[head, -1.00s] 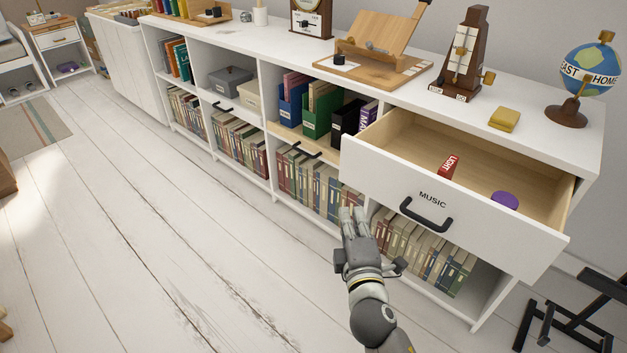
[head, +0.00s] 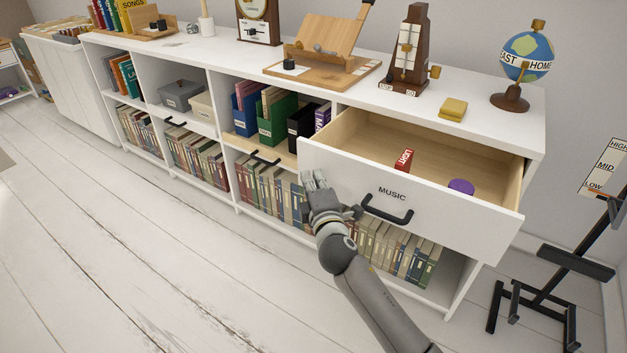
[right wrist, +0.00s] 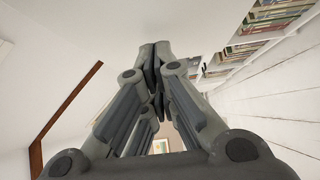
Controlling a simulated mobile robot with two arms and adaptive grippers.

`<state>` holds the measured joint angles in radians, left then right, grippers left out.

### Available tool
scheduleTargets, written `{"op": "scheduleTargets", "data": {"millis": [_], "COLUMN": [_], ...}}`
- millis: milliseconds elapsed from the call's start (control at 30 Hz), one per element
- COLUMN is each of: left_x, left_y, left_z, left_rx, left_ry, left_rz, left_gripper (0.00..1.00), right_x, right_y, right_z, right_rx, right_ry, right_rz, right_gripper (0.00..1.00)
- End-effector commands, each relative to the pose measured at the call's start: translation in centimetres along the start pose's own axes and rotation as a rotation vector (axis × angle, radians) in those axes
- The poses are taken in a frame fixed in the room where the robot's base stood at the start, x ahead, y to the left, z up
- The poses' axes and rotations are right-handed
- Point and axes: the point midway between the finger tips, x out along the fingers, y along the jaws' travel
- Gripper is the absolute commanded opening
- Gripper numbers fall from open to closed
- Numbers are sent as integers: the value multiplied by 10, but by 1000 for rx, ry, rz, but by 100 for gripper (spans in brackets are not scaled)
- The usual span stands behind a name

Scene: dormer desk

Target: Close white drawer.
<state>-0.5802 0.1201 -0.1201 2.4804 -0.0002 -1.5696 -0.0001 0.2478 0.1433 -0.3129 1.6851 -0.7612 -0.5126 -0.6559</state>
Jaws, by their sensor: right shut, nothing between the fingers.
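The white drawer (head: 440,212), labelled MUSIC with a black handle (head: 388,208), stands pulled out of the white cabinet at the right in the head view. A red LIGHT box (head: 404,160) and a purple round thing (head: 461,186) lie inside it. My right gripper (head: 314,180) is shut and empty, close to the left end of the drawer front and left of the handle. I cannot tell whether it touches the front. The right wrist view shows its fingers (right wrist: 156,75) together, with a pale surface beyond. My left gripper is not in view.
The cabinet top (head: 215,52) holds a wooden stand (head: 322,65), a metronome (head: 410,50), a yellow block (head: 453,109) and a globe (head: 526,55). Books fill lower shelves. A black stand (head: 560,265) is at the right. The floor (head: 150,240) in front is clear.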

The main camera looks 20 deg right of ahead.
Motion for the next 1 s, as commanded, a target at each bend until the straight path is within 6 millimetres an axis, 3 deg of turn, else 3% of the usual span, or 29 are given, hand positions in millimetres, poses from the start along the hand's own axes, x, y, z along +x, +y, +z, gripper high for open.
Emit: {"op": "scheduleTargets", "data": {"millis": [567,767,1000], "left_x": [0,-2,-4], "left_y": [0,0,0], "left_z": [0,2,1], "left_rx": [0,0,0], "left_ry": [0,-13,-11], "left_rz": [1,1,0], "left_gripper": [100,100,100], "right_x": [6,20,50], "right_y": [0,1,2], "right_z": [6,21,51], "right_rx": [-1,-2,-3], "right_ry": [-1,-3,-4], "right_rz": [0,1,1], "right_gripper": [0,0,0]}}
